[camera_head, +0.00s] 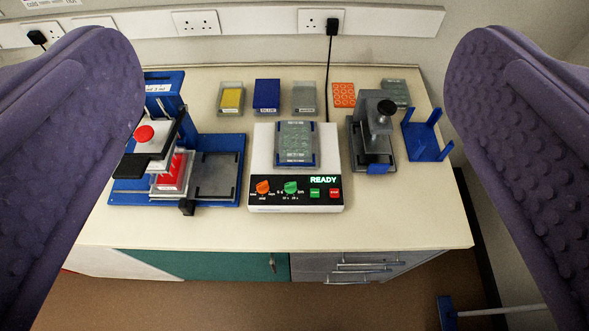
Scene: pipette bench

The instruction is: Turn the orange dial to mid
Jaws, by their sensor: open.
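The orange dial (263,187) sits at the left of the black front panel of a white bench device (262,150). Small marks stand around the dial; they are too small to read surely, so its setting cannot be told. A green dial (291,187) is just right of it, then a green and a red button. The panel display reads READY. My gripper (295,150) shows as two purple padded fingers at the left and right edges, wide open and empty. It is back from the bench, and nothing touches the dial.
A blue press-like stand (228,172) with a red-knobbed top is left of the device. A grey stand (371,140) and a blue rack (425,140) are on the right. Several small boxes line the back. The bench front (290,230) is clear.

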